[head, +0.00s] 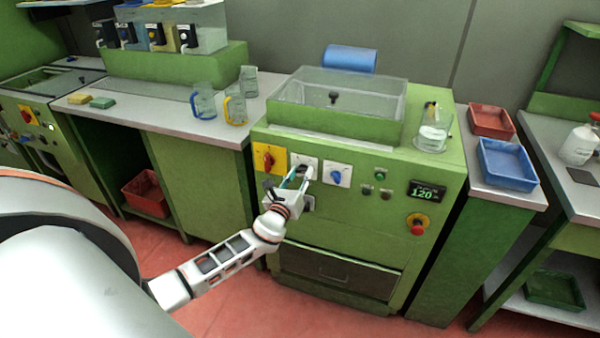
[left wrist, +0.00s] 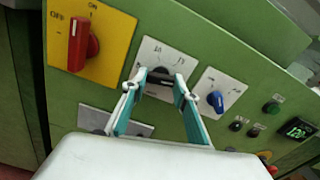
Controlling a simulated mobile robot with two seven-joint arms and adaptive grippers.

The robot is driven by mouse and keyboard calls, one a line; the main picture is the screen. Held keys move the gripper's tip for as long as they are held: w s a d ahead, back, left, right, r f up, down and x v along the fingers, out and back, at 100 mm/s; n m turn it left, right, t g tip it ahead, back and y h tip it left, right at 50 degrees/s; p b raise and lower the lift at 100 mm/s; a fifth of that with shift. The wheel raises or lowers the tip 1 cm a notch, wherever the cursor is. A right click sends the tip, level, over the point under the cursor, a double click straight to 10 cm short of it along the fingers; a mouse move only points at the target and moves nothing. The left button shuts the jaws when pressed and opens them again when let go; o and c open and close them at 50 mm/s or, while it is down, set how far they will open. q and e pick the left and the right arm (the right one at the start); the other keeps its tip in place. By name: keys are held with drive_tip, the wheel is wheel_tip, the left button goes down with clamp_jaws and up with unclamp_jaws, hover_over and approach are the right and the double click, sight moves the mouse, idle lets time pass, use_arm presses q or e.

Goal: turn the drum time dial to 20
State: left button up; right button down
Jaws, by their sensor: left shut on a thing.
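The black dial (left wrist: 160,84) sits on a white plate (left wrist: 182,62) on the machine's green front panel, between a red switch and a blue knob. Small marks show on the plate, but I cannot read the setting surely. My left gripper (left wrist: 158,80) is shut on the black dial, with one finger on each side of it. In the head view my left gripper (head: 299,175) reaches the panel from the left and hides part of the dial. My right gripper is not in view.
The red switch (head: 266,158) on its yellow plate is left of the dial. The blue knob (head: 337,177) is close on the right. Small buttons, a display (head: 426,192) reading 120 and a red stop button (head: 417,226) lie further right. A clear-walled drum (head: 340,95) tops the machine.

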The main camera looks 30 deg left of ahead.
use_arm(q)
drive_tip(key=shift+m+p, duration=0.45)
drive_tip(key=shift+m, duration=0.85)
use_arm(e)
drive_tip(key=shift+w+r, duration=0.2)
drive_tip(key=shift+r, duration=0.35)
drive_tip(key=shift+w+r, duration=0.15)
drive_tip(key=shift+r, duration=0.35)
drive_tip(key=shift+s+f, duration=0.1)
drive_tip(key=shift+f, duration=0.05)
use_arm(q)
drive_tip(key=o, duration=1.1)
drive_tip(key=v, duration=1.2)
drive_tip(key=shift+s+a+f, duration=0.1)
